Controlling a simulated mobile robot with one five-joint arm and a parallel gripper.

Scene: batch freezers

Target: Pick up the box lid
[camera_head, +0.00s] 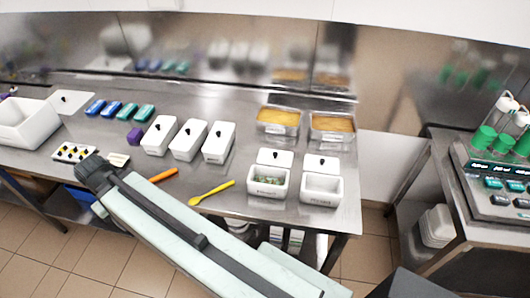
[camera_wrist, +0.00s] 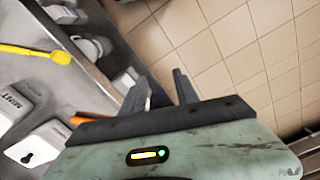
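Several white lids with dark knobs are in the head view, and I cannot tell which one the task means. One lid (camera_head: 70,102) lies flat beside a large open white box (camera_head: 28,122) at the left. Two more lids (camera_head: 276,158) (camera_head: 322,164) lie behind two small open white boxes (camera_head: 268,181) (camera_head: 322,189). Three closed white boxes (camera_head: 159,135) (camera_head: 188,140) (camera_head: 218,142) stand mid-table. My gripper (camera_wrist: 160,90) has its two dark fingers apart and nothing between them. In the wrist view, a lid with a dark knob (camera_wrist: 35,151) is at the lower left.
An orange utensil (camera_head: 163,175) and a yellow spoon (camera_head: 211,193) lie near the table's front edge. Blue and green packs (camera_head: 120,109) and a purple block (camera_head: 134,136) are at the left. Two steel trays (camera_head: 279,117) (camera_head: 332,123) stand at the back. Tiled floor (camera_wrist: 240,50) lies beyond the edge.

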